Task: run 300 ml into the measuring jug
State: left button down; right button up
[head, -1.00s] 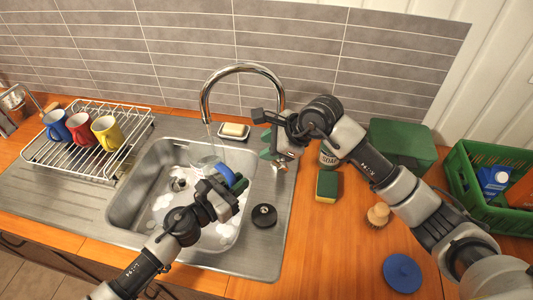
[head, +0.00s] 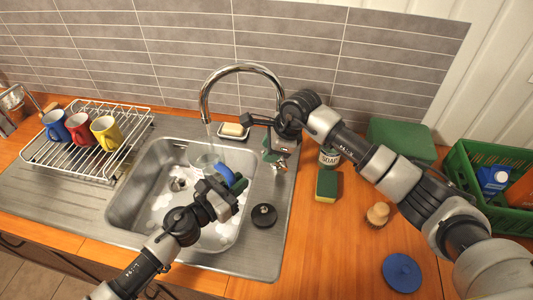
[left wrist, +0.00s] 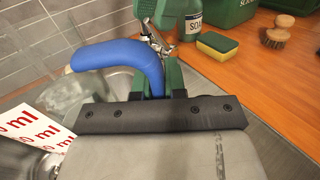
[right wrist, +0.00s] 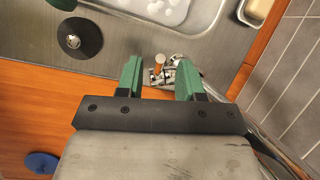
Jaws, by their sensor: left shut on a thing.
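The clear measuring jug (head: 207,160) is over the sink, below the spout of the chrome tap (head: 243,68). A thin pale streak runs down from the spout toward the jug. My left gripper (head: 228,183) is shut on the jug's blue handle (left wrist: 120,52). The clear body also shows in the left wrist view (left wrist: 68,95), beside a white panel with red "ml" marks (left wrist: 30,135). The level inside cannot be made out. My right gripper (right wrist: 160,78) is open, with the small metal tap lever (right wrist: 175,72) beyond and between its green fingertips. Contact is not clear.
The sink basin (head: 118,195) has pale patches on its floor. A rack (head: 50,155) with mugs stands left.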

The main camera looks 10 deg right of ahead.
jog(key=shift+x, duration=1.35)
jog(key=shift+c, duration=0.5)
grip_shut()
